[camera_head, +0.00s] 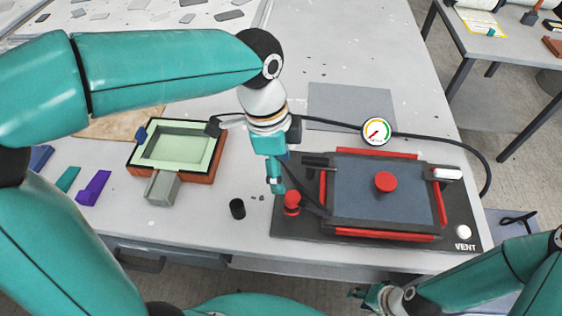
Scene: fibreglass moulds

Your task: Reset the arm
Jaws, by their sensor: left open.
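My left arm comes in from the left and reaches over the table. My left gripper (275,186) points down, open, just above and beside a red knob (292,201) at the left end of the black vacuum station (290,244). I cannot tell whether it touches the knob. My right arm is low at the right, and its gripper (362,295) is near the table's front edge; its fingers are too small and partly hidden to tell whether they are open.
The station has a blue-grey plate (354,198) with red edges, a gauge (376,131) and a VENT button (463,232). A green mould (182,146) sits left on the table (200,230). A small black cylinder (237,208) and purple piece (94,188) lie nearby.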

